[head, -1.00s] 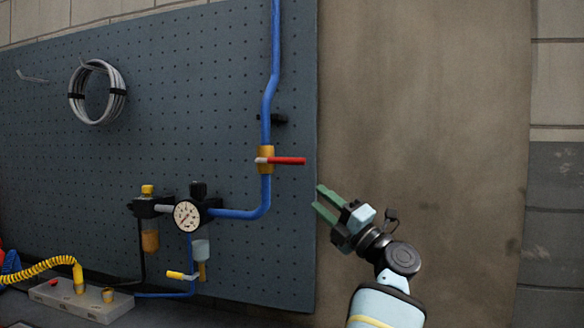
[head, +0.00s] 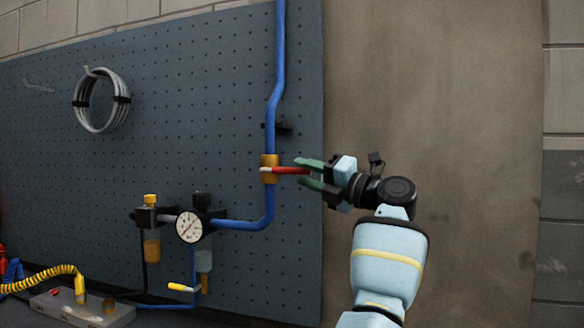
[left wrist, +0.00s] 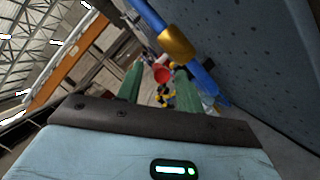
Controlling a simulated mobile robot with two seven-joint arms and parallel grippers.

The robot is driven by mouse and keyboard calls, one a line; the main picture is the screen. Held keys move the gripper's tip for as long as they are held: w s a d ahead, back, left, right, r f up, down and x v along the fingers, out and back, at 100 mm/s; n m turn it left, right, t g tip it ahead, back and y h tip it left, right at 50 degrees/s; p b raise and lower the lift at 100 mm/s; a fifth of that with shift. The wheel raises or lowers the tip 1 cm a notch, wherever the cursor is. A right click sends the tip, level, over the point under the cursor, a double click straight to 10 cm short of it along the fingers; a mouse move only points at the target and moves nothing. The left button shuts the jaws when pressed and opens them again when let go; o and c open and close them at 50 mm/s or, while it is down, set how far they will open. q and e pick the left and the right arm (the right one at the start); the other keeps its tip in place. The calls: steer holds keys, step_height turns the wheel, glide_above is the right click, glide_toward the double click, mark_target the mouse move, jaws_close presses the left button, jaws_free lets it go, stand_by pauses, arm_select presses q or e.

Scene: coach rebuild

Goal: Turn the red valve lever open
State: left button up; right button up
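The red valve lever (head: 290,170) points right, level, across the vertical blue pipe, from the brass valve body (head: 269,168). My left gripper (head: 308,173) is open, its green fingers pointing left. One finger is above and one below the lever's free end. In the left wrist view the lever's round red end (left wrist: 161,74) shows between the fingertips (left wrist: 157,80), with gaps on both sides. The brass valve body also shows in the left wrist view (left wrist: 177,44). I cannot tell whether a finger touches the lever. My right gripper is in neither view.
The blue pipe (head: 275,75) runs up the pegboard (head: 190,110). A pressure gauge (head: 189,227) and a yellow-handled valve (head: 182,288) are lower left. A cable coil (head: 101,100) hangs upper left. The wall right of the board is bare.

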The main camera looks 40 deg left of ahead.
mark_target(290, 169)
arm_select(q)
steer(key=shift+p+x, duration=0.3)
steer(key=shift+x, duration=1.7)
jaws_close()
